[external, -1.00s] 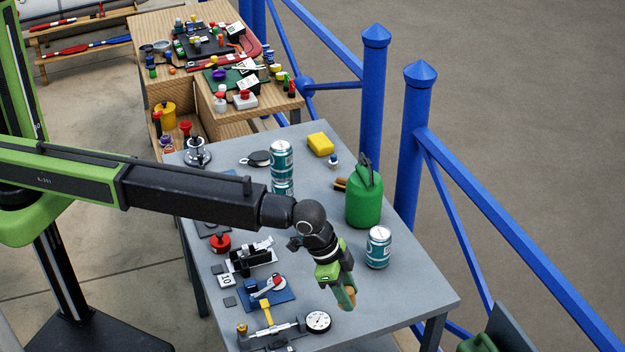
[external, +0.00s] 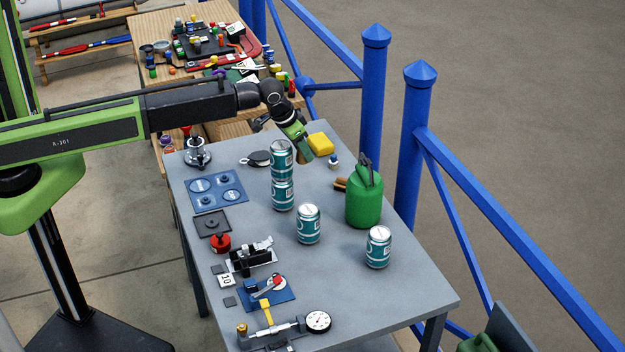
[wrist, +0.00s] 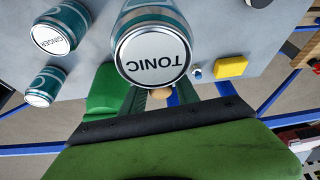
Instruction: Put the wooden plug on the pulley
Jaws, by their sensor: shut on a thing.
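My gripper (external: 303,152) is at the far part of the grey table, pointing down, just behind and right of the stacked cans. It is shut on the wooden plug (external: 305,160), a tan-brown piece showing below the fingers. In the wrist view the plug's rounded end (wrist: 160,92) shows between the fingers, partly hidden by a tonic can. What looks like the pulley (external: 258,158), a flat black round piece with a light fitting, lies on the table left of my gripper, apart from the plug.
Two stacked cans (external: 282,178) stand close to my gripper; the tonic can's top (wrist: 155,55) fills the wrist view's middle. A yellow sponge (external: 320,144), a green canister (external: 364,200) and two single cans (external: 308,225) stand nearby. A chrome stand (external: 198,153) is at left.

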